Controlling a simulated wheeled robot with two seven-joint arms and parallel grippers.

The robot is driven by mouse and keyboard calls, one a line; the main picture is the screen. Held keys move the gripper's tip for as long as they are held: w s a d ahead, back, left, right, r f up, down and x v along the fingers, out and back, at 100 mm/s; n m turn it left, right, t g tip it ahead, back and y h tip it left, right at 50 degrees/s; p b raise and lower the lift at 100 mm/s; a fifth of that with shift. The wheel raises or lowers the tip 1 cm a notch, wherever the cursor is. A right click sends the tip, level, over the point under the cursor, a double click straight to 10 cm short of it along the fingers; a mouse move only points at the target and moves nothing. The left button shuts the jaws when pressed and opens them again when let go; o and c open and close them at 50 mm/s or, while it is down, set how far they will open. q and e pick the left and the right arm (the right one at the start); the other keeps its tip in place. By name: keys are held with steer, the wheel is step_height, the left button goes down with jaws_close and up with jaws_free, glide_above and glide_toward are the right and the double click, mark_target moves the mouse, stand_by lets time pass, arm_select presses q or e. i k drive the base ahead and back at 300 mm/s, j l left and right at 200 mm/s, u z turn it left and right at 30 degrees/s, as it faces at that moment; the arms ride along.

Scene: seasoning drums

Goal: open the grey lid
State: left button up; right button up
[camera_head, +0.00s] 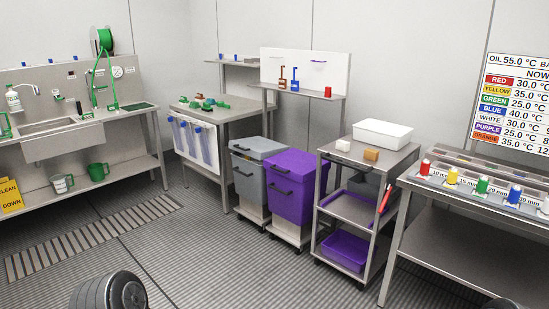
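The grey lid (262,146) sits closed on top of the grey bin (256,189). The bin has a dark handle (241,147) at its upper front and stands on a pale wheeled base in the middle of the room. The purple bin (292,199) with its closed lid stands close beside it on the right. A dark rounded part of my own body shows at the bottom left. Neither of my grippers is in view.
A steel table (226,110) with hanging clear pockets stands left of the grey bin. A grey cart (390,157) with a white tub (382,134) stands right of the purple bin. The ribbed floor (190,240) in front is clear.

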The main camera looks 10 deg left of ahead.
mark_target(260, 149)
steer(key=i+j+u, duration=0.35)
steer(key=i, duration=0.4)
steer(key=i+u, duration=0.35)
steer(key=i, duration=0.45)
steer(key=i+j+z, duration=0.2)
steer(key=i+z, duration=0.3)
steer(key=i, duration=0.15)
steer(key=i+j+z, duration=0.5)
steer(key=i, duration=0.15)
steer(key=i+j+z, duration=0.95)
steer(key=j, duration=0.5)
steer(key=k+l, duration=0.05)
steer(key=k, duration=0.05)
